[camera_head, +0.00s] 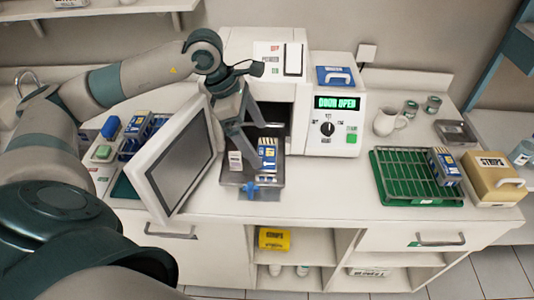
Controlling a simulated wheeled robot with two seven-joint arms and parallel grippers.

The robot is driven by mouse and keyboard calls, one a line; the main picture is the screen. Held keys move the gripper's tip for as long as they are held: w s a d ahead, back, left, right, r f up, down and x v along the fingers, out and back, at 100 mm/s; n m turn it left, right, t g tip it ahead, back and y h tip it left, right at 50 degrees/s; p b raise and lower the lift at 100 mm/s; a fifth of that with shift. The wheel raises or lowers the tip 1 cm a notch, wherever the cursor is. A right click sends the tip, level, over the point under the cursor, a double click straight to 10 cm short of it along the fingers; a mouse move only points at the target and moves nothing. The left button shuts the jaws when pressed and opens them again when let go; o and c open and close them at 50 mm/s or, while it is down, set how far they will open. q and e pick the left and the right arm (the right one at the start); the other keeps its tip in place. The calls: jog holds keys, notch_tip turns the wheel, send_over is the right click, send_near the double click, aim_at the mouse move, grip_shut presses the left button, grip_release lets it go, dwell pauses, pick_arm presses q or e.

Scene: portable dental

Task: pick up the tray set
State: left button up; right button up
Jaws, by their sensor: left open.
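The tray set is a dark metal tray (227,184) with a blue-and-white packet (267,155) standing on it and a blue cross-shaped handle (250,189) at its front edge. A small white item (235,160) stands on its left part. The tray sits at the mouth of the white machine, partly over the counter. My left gripper (243,158) points down over the tray, its fingers apart. One finger passes in front of the tray's contents, so contact cannot be told. My right gripper is not in view.
The machine's open door (173,165) stands left of the tray, close to my arm. The display (337,102) reads "DOOR OPEN". At right are a green rack (393,180) with a blue packet, a tan STRIPS box (490,185) and a white jug (390,122). Counter space before the machine is clear.

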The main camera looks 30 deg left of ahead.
aim_at(266, 153)
pick_arm(q)
jog(key=shift+x, duration=1.05)
jog(key=shift+f+p, duration=0.1)
jog(key=shift+p, duration=0.3)
jog(key=shift+w+d+f+p, duration=0.25)
jog(key=shift+f+p, duration=0.25)
jog(key=shift+p, duration=0.15)
jog(key=p+x, duration=0.1)
jog(key=x, duration=0.1)
jog(key=shift+d+f+p, duration=0.15)
jog(key=shift+f+p, duration=0.2)
jog(key=shift+w+f, duration=0.15)
jog(key=shift+f, duration=0.35)
